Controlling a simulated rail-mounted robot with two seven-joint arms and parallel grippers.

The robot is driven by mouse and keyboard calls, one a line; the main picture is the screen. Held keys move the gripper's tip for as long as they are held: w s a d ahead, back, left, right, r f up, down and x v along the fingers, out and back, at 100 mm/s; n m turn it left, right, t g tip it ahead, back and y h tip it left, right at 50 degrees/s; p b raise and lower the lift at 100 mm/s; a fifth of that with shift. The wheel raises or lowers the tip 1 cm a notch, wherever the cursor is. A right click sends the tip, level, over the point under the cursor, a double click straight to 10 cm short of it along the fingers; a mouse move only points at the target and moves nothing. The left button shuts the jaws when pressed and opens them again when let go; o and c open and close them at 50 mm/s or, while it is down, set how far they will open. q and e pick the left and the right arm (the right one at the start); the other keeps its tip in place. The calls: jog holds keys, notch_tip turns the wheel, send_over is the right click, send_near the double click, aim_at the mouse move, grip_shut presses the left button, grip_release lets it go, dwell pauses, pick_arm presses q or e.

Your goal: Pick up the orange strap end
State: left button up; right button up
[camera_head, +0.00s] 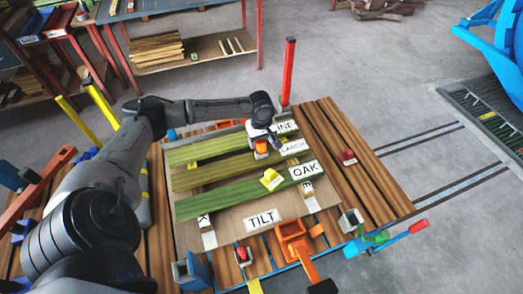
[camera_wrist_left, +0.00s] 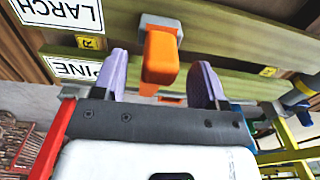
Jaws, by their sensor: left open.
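An orange strap end (camera_wrist_left: 160,55) hangs from a grey bracket on the edge of a green board in the left wrist view. In the head view it shows as a small orange patch (camera_head: 261,147) beside the PINE and LARCH boards. My left gripper (camera_wrist_left: 160,78) is open, with one purple finger on each side of the orange piece. A gap shows between the piece and each finger. In the head view the left gripper (camera_head: 262,141) is over the far boards and partly hides the piece. My right gripper is not in view.
Green boards with PINE, LARCH and OAK labels (camera_head: 304,171) lie on a slatted table (camera_head: 368,195). An orange buckle-like part (camera_head: 295,240) is at the front edge. A red post (camera_head: 288,72) stands behind the table.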

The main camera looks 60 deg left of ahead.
pick_arm(q)
notch_tip(320, 180, down, 3)
jog(key=shift+r, duration=0.15)
jog(key=c, duration=1.1)
